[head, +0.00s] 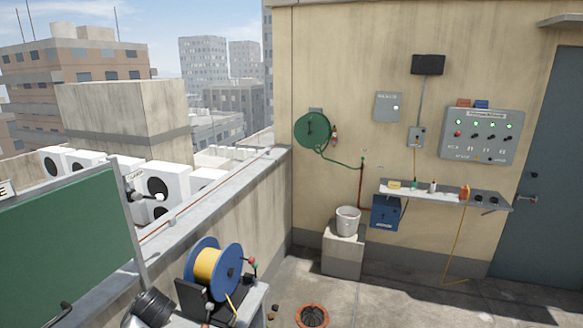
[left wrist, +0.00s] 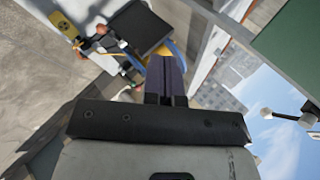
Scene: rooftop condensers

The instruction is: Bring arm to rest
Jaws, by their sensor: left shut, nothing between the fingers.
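My left gripper (left wrist: 167,66) shows in the left wrist view, its dark fingers together and empty. It points toward the upper middle of that picture, with a dark box (left wrist: 140,28) on a stand just beyond its tips. I cannot tell whether it touches the box. I cannot make out the left gripper for sure in the head view. My right gripper shows in neither view.
A blue reel of yellow line (head: 212,268) stands on a grey cart by the parapet (head: 210,200). A green board (head: 70,235) is at left. A bucket (head: 347,220) stands on a block by the wall. A drain (head: 312,315) lies in open floor.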

